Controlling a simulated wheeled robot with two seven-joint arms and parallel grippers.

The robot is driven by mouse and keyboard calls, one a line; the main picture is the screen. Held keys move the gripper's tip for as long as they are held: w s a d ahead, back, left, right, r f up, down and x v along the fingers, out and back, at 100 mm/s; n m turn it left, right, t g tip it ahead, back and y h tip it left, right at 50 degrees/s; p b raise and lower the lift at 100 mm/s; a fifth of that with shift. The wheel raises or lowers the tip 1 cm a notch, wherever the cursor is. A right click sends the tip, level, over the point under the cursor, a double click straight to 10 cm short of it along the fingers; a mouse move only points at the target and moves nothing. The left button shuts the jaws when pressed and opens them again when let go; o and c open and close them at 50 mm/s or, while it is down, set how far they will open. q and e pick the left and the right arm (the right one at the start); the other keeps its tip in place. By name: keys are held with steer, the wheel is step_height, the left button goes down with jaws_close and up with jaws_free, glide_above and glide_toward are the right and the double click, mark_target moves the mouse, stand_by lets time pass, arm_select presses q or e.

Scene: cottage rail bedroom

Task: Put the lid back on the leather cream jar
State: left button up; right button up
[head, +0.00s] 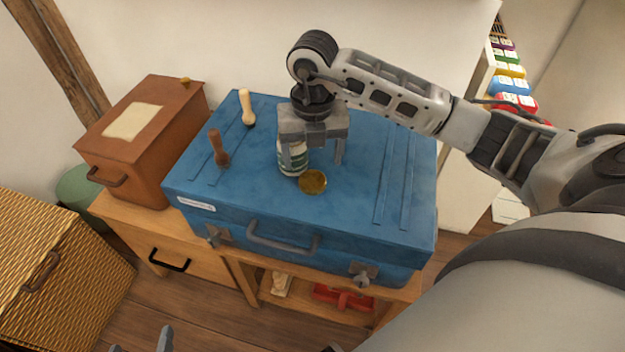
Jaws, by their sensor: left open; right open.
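The leather cream jar (299,161) stands upright on the blue suitcase, a green and white container partly hidden by my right gripper. A round gold-brown lid (313,182) lies flat on the suitcase just in front of the jar, to its right. My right gripper (315,163) is open and points down over the jar. One finger overlaps the jar in the picture, and the other is to its right. I cannot tell whether it touches the jar; the jar's top is hidden. My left gripper (141,342) is open at the bottom edge, away from the suitcase, with only its fingertips showing.
The blue suitcase (230,212) rests on a wooden bench (206,254). A brown box (150,165) and wicker basket (60,260) are further left. The suitcase's front left is clear.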

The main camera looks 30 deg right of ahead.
mark_target(313, 179)
steer(key=shift+f, duration=0.15)
steer(key=shift+s+f, duration=0.1)
steer(key=shift+f, duration=2.55)
steer(key=shift+c, duration=0.3)
steer(key=c, duration=1)
